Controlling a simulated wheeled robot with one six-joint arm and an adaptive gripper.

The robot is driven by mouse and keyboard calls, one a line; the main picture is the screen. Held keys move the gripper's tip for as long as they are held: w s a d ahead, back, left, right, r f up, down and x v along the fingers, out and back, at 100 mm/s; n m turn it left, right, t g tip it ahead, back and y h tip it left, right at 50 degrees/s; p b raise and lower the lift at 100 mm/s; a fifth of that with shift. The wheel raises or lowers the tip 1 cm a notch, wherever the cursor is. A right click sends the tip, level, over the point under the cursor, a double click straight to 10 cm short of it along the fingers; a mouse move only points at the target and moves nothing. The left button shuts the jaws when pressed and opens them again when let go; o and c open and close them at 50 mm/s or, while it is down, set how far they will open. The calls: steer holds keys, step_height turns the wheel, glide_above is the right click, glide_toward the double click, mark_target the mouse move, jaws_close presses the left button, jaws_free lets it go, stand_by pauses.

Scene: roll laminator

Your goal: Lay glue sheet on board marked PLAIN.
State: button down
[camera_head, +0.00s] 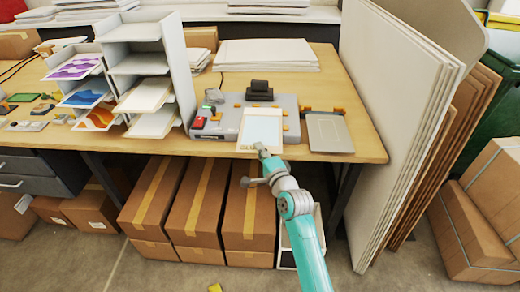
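A pale sheet with a light blue middle and cream border (262,129) lies over the front of the grey laminator (228,122). Its front edge carries small orange lettering that seems to read GLUE, partly covered by my arm. My gripper (261,150) is at the front edge of this sheet, at the table's front edge. Its fingers are too small and covered to tell whether they are shut on the sheet. A grey board or plate (328,132) lies to the right of the laminator. I cannot read the word PLAIN anywhere.
A white shelf rack (138,66) with coloured prints and sheets stands left of the laminator. A stack of white sheets (265,53) lies behind it. Large panels (401,110) lean at the table's right end. Cardboard boxes (195,205) stand below the wooden table (371,142).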

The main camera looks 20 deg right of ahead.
steer(key=c, duration=1.2)
jaws_free()
steer(key=shift+c, duration=0.2)
steer(key=s+d, duration=0.2)
steer(key=s, duration=1)
steer(key=shift+f, duration=0.15)
steer(key=s+f+n+g+h, duration=0.1)
steer(key=s+f+n, duration=0.2)
steer(key=s+f, duration=0.55)
steer(key=s+f+n+g+h, duration=0.1)
steer(key=s+f+n+h, duration=0.15)
steer(key=s, duration=1.15)
steer(key=s+r+n, duration=0.2)
steer(key=s+n, duration=0.3)
steer(key=s, duration=0.7)
steer(key=s+r+n+g, duration=0.1)
steer(key=s+n, duration=0.4)
steer(key=s, duration=0.7)
steer(key=shift+d+r+n+y, duration=0.25)
steer(key=shift+r+n+y, duration=0.1)
steer(key=shift+r, duration=0.5)
